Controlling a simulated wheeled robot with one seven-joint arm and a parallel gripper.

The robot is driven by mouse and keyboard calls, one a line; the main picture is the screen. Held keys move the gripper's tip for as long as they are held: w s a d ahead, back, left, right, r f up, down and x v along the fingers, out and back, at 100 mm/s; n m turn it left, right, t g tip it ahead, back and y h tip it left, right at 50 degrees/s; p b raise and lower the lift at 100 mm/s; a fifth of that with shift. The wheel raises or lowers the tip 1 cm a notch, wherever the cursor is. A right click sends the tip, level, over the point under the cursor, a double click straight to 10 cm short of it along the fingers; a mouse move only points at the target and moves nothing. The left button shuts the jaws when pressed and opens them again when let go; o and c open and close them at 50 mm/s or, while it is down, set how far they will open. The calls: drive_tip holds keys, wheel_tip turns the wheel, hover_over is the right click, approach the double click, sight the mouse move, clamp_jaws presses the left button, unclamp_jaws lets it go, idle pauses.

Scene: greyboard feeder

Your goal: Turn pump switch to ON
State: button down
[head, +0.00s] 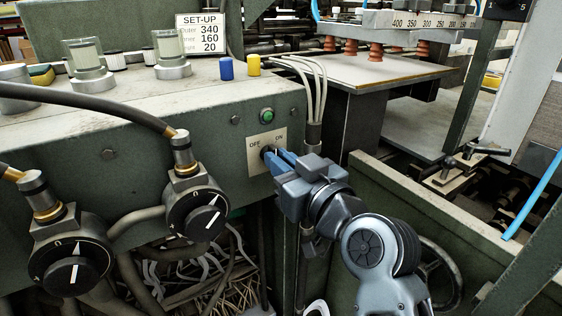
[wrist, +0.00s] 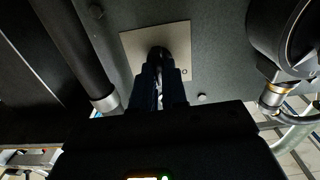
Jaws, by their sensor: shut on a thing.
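The pump switch (head: 266,151) is a small dark knob on a cream plate (head: 254,158) marked OFF on the left and ON on the right. It sits on the green machine's front panel. My gripper (head: 272,153) reaches it from the lower right, its blue fingers shut on the knob and hiding most of it. In the wrist view the dark knob (wrist: 158,54) shows between the fingertips, in front of the plate (wrist: 130,43). I cannot tell which way the knob points. A green lamp (head: 267,115) is just above the plate.
Two black dials (head: 198,214) (head: 72,262) with hoses stand left of the switch. Grey cables (head: 318,95) run down close to its right. A SET-UP card (head: 201,34), a blue cap (head: 226,68) and a yellow cap (head: 253,65) are on the machine top.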

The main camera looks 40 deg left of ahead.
drive_tip(key=shift+w+d+m+p, duration=0.1)
drive_tip(key=shift+m+p, duration=1.4)
drive_tip(key=shift+m, duration=3.1)
drive_tip(key=shift+f, duration=0.1)
drive_tip(key=c, duration=1.2)
unclamp_jaws()
drive_tip(key=shift+o, duration=0.2)
drive_tip(key=b+v, duration=0.1)
drive_tip(key=v, duration=0.6)
drive_tip(key=shift+d, duration=0.35)
